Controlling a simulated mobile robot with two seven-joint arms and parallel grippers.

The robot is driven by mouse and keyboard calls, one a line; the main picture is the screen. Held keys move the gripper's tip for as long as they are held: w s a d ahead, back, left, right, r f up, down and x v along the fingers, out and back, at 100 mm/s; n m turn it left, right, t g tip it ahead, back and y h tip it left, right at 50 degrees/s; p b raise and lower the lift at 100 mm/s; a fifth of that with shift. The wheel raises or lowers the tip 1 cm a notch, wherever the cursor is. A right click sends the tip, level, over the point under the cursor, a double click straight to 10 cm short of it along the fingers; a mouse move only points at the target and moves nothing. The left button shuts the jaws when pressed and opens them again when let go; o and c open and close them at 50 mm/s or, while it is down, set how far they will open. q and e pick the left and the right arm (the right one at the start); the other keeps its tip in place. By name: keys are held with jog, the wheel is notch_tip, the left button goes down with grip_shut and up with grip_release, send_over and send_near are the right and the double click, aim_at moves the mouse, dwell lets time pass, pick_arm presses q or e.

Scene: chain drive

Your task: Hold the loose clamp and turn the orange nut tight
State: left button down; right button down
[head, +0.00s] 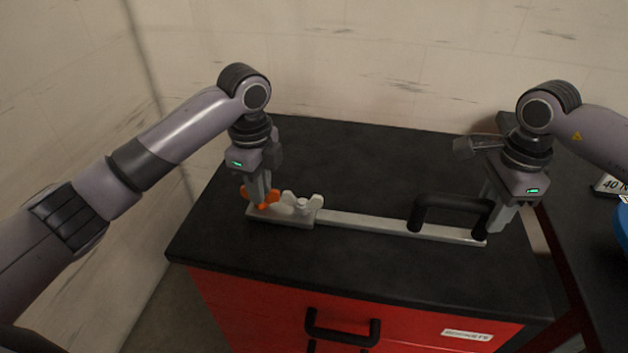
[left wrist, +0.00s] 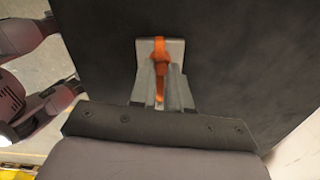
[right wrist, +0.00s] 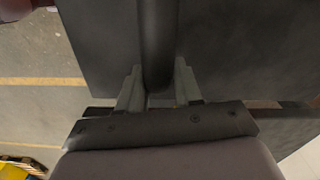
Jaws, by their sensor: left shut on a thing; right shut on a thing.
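The clamp (head: 362,222) is a pale bar lying on the black top of the red cabinet, with a black handle (head: 452,201) at its right end. The orange nut (head: 267,205) is a winged nut at the bar's left end, beside a white winged nut (head: 302,203). My left gripper (head: 261,200) points down and is shut on the orange nut; the left wrist view shows the nut (left wrist: 160,68) between its fingers. My right gripper (head: 494,212) is shut on the right end of the black handle, which also shows between the fingers in the right wrist view (right wrist: 158,45).
The red cabinet (head: 250,306) has a black drawer handle (head: 342,328) and a white label on its front. Another dark surface with a blue object (head: 622,232) stands at the right. The black top behind the bar is clear. A pale wall is behind.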

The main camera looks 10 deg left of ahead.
pick_arm(q)
jog(key=shift+m, duration=1.6)
jog(key=shift+d, duration=0.1)
jog(key=c, duration=1.1)
grip_release()
notch_tip(320, 180, up, 12)
pick_arm(e)
jog(key=c, duration=0.7)
grip_release()
jog(key=shift+r, duration=0.1)
